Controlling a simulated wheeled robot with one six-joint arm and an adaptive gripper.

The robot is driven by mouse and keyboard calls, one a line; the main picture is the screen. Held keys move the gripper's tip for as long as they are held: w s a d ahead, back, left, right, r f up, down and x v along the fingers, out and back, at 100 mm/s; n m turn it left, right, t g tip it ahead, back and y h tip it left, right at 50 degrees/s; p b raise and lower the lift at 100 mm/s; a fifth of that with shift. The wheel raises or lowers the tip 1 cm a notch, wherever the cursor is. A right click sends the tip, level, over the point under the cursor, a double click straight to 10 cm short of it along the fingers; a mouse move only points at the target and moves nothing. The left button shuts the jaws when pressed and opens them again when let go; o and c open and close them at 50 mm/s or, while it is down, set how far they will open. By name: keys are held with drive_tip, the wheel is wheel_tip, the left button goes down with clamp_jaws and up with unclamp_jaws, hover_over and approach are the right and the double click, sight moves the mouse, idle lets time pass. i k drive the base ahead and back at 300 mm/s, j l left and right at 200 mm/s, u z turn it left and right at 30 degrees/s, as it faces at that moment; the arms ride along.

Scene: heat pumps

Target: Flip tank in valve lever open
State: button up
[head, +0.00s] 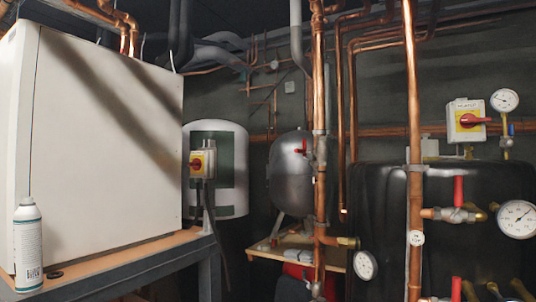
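Several red valve levers show in the head view. One red lever (458,191) stands upright on a brass valve (452,214) set in a short horizontal copper pipe at the right, in front of the black tank (380,205). A second red lever (456,289) stands upright below it, cut by the bottom edge. A smaller red lever (301,151) is on the vertical copper pipe (320,110) near the middle. I cannot read which valve is the tank in valve. My gripper is not in view.
A white cabinet (110,140) and a spray can (28,245) stand on a bench (120,270) at left. Dial gauges (517,219) sit beside the valves. A tall copper pipe (413,90) runs close left of the right-hand levers. A red-knobbed switch box (466,120) is above.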

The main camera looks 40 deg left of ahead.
sight(296, 150)
drive_tip(key=j+u, duration=0.1)
drive_tip(key=j, duration=0.5)
drive_tip(key=i+j+u, duration=0.1)
drive_tip(key=j, duration=0.5)
drive_tip(key=i+j+u, duration=0.1)
drive_tip(key=j, duration=0.5)
drive_tip(key=i+j+u, duration=0.1)
drive_tip(key=j, duration=0.5)
